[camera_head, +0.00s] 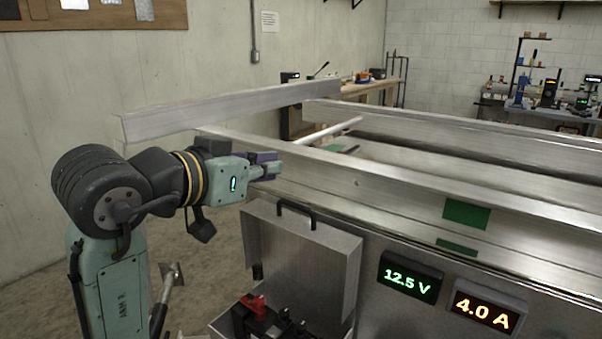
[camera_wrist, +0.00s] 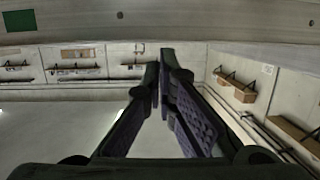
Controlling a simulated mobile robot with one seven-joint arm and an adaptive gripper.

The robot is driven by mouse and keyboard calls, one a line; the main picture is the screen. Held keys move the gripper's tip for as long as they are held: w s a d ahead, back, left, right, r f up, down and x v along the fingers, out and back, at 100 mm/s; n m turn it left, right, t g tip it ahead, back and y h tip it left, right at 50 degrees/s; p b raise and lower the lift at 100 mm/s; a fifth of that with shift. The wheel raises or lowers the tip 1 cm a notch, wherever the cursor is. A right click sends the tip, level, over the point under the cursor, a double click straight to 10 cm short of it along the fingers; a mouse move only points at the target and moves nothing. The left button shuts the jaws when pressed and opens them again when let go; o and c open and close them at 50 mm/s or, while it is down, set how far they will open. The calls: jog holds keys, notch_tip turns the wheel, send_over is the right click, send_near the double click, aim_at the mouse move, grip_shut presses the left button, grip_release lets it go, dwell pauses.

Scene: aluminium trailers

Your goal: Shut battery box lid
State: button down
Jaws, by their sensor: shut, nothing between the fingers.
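The battery box lid (camera_head: 310,262) is a grey metal panel with a black handle (camera_head: 297,212) on its top edge. It stands raised, nearly upright, in the lower middle of the head view. In front of it, the battery box (camera_head: 222,326) shows partly at the bottom edge. A dark battery with a red terminal (camera_head: 254,306) is visible in it. My gripper (camera_head: 278,170) is above the lid, near the trailer's side rail, with its fingers shut and empty. The shut fingers also show in the wrist view (camera_wrist: 164,58); the lid is not seen there.
The aluminium trailer's side rail (camera_head: 400,197) runs behind the lid and gripper. A 12.5 V display (camera_head: 408,280) and a 4.0 A display (camera_head: 486,308) sit right of the box. Workbenches (camera_head: 375,90) stand at the back.

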jog(key=d+f+g, duration=0.1)
jog(key=f, duration=0.1)
jog(key=p, duration=0.3)
send_over(298, 206)
jog(key=w+d, duration=0.2)
notch_tip(298, 206, down, 2)
jog(key=shift+w+a+f+m, duration=0.1)
jog(key=shift+w+m, duration=0.05)
jog(key=shift+m, duration=0.15)
jog(key=shift+s+a+f+p, duration=0.45)
jog(key=shift+s+a+f, duration=0.3)
jog(key=shift+s+f, duration=0.15)
jog(key=shift+s+a+f, duration=0.15)
jog(key=shift+s+f, duration=0.1)
jog(key=shift+f, duration=0.1)
jog(key=shift+f, duration=0.1)
